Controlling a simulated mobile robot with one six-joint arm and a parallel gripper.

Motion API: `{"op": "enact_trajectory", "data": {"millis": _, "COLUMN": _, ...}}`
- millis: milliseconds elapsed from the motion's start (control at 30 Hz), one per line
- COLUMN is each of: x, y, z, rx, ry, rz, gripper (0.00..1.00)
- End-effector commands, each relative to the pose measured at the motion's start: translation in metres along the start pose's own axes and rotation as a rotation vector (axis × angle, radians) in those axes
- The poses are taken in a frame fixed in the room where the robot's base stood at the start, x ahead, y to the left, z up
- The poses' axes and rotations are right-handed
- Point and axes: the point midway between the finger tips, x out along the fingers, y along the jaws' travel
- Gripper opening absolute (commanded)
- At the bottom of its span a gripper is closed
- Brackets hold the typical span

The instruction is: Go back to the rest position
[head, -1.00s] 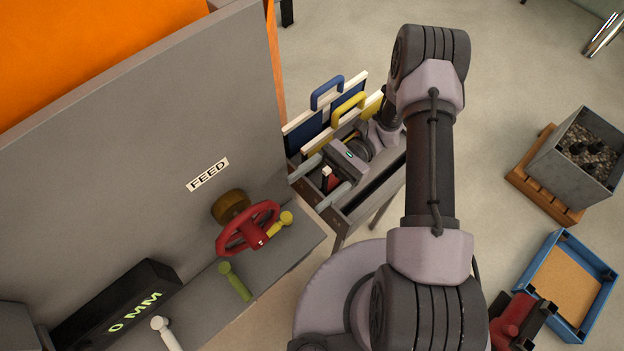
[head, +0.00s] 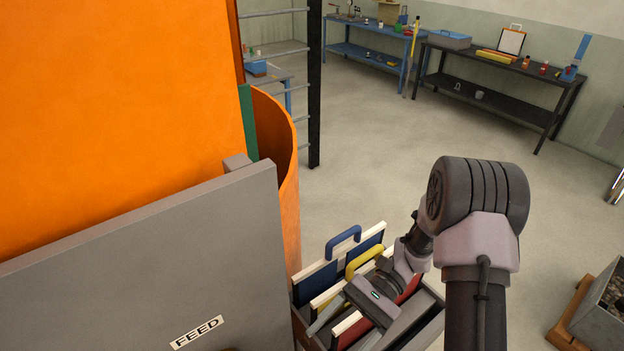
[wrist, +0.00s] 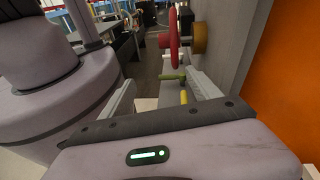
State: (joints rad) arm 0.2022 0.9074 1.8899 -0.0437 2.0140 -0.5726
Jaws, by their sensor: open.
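My gripper (head: 342,334) is open above the rack of handled boards. Its two fingers point toward the lower left in the head view. The wrist view also shows my gripper (wrist: 160,90) with its fingers apart and nothing held between them. Below or beside it in the head view are a board with a blue handle (head: 343,240), a board with a yellow handle (head: 364,260) and a red board (head: 408,289). The gripper body hides part of the red board; I cannot tell whether they touch.
A grey panel marked FEED (head: 197,332) and an orange curved wall (head: 276,150) stand at the left. The wrist view shows a red handwheel (wrist: 173,35) and a green lever (wrist: 172,76) past my fingers. Workbenches (head: 490,85) stand far back; open floor lies between.

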Motion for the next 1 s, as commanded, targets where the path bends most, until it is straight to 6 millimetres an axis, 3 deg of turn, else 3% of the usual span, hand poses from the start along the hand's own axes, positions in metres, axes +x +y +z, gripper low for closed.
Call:
{"op": "enact_trajectory", "data": {"millis": 33, "x": 0.001, "y": 0.004, "z": -0.006, "rx": -0.052, "ry": 0.125, "rz": 0.044, "gripper": 0.72}}
{"op": "enact_trajectory", "data": {"millis": 233, "x": -0.002, "y": 0.029, "z": 0.004, "rx": -0.245, "ry": 0.688, "rz": 0.167, "gripper": 0.72}}
{"op": "enact_trajectory", "data": {"millis": 500, "x": -0.009, "y": 0.057, "z": 0.007, "rx": -0.524, "ry": 1.414, "rz": 0.098, "gripper": 0.72}}
{"op": "enact_trajectory", "data": {"millis": 700, "x": -0.013, "y": 0.062, "z": 0.017, "rx": -0.619, "ry": 1.621, "rz": 0.024, "gripper": 0.72}}
{"op": "enact_trajectory", "data": {"millis": 1000, "x": -0.014, "y": 0.063, "z": 0.018, "rx": -0.622, "ry": 1.631, "rz": 0.02, "gripper": 0.72}}
